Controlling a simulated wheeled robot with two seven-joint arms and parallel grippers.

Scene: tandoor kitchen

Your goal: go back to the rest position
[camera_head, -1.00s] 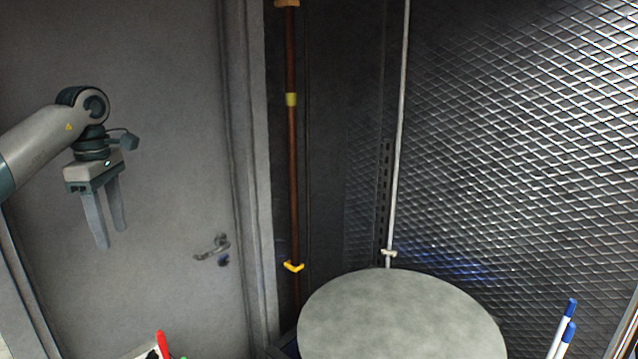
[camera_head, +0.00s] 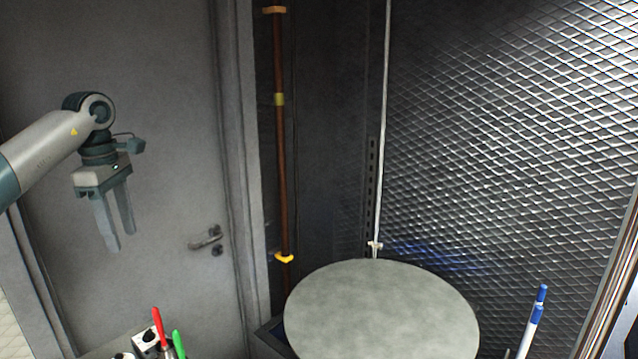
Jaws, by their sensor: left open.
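My left gripper (camera_head: 122,241) hangs at the left of the head view with its fingers pointing down. The fingers are apart, with nothing between them. It is in front of the grey door, clear of everything around it. My left arm comes in from the left edge. My right gripper is not in the head view.
A round grey top (camera_head: 380,312) stands at the bottom centre. Red-handled (camera_head: 160,326) and green-handled (camera_head: 178,343) items are at the lower left. Behind are a grey door (camera_head: 165,130), a copper pipe (camera_head: 280,170) and a mesh wall (camera_head: 500,130).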

